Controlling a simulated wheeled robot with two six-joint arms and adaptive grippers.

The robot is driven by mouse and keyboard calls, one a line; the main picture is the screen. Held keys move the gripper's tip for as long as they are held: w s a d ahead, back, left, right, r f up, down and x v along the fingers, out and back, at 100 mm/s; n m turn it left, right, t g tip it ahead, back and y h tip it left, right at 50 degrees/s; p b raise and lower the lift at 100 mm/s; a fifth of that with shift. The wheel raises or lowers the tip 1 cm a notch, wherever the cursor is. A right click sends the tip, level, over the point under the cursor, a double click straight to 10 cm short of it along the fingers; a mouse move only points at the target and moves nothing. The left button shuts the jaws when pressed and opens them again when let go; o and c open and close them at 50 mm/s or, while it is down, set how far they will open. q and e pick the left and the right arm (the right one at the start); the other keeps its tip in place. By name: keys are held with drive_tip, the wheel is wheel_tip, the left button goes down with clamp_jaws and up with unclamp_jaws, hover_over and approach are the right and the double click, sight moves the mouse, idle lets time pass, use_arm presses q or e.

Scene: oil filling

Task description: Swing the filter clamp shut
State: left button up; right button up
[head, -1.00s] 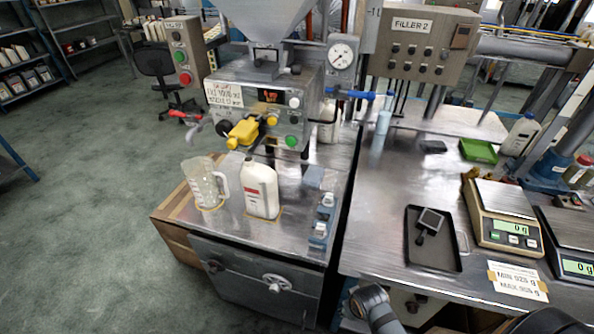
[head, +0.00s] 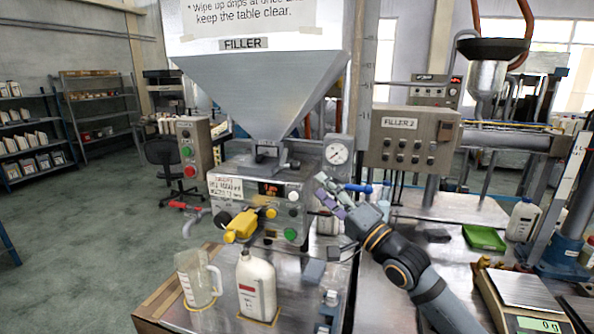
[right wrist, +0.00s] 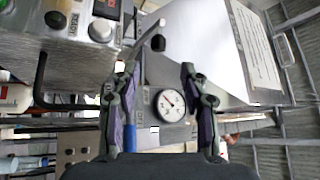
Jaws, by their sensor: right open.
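A grey metal fitting (head: 266,153) sits at the neck below the hopper, on top of the filler's box. It may be the filter clamp, but its open or shut state is too small to tell. My right gripper (head: 328,192) is open and empty in the head view, in front of the machine's right side, below the gauge. Its spread fingers (right wrist: 160,72) frame the gauge (right wrist: 170,105) in the right wrist view. My left gripper is not in view.
The grey hopper (head: 260,95) stands above the filler box. A yellow valve (head: 242,226) is on the box's front, and a blue handle (head: 357,188) is just beyond my right gripper. A clear jug (head: 196,280) and white bottle (head: 256,285) stand below.

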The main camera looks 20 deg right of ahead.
sight(297, 167)
drive_tip(key=x, duration=1)
drive_tip(key=shift+w+a+p, duration=0.1)
drive_tip(key=shift+w+p, duration=0.15)
drive_tip(key=shift+p, duration=0.1)
clamp_jaws()
